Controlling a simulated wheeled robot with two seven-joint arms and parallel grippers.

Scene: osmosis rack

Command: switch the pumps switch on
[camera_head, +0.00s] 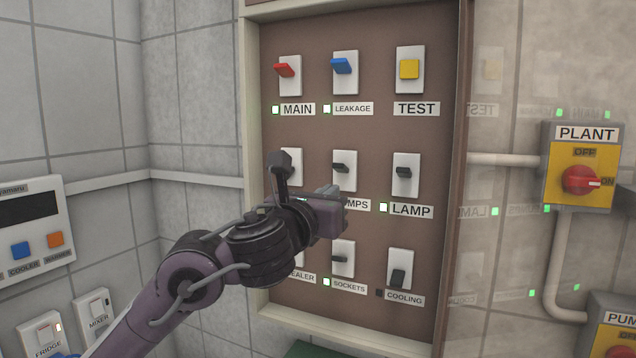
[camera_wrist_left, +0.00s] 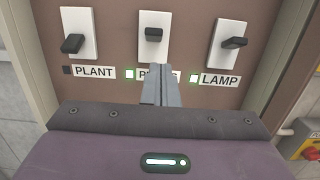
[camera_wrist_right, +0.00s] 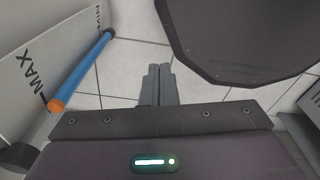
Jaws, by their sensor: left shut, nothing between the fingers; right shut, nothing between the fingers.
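The pumps switch (camera_head: 344,168) is a dark lever on a white plate in the middle row of the brown panel. Its lever tilts upward, and it also shows in the left wrist view (camera_wrist_left: 153,34). The small lamp by its label (camera_wrist_left: 129,74) is lit green. The label is partly covered by my left gripper (camera_head: 338,203), which is shut and empty in front of the panel. In the left wrist view its fingertips (camera_wrist_left: 160,72) are just below the switch plate; contact cannot be told. My right gripper (camera_wrist_right: 157,72) is shut and empty, away from the panel.
The lamp switch (camera_head: 404,173) is to the right; the plant switch (camera_wrist_left: 75,43) is to the left with a dark lamp. The sockets switch (camera_head: 341,260) is below. A glossy clear door (camera_head: 495,200) stands open at right, before a yellow plant box (camera_head: 580,165).

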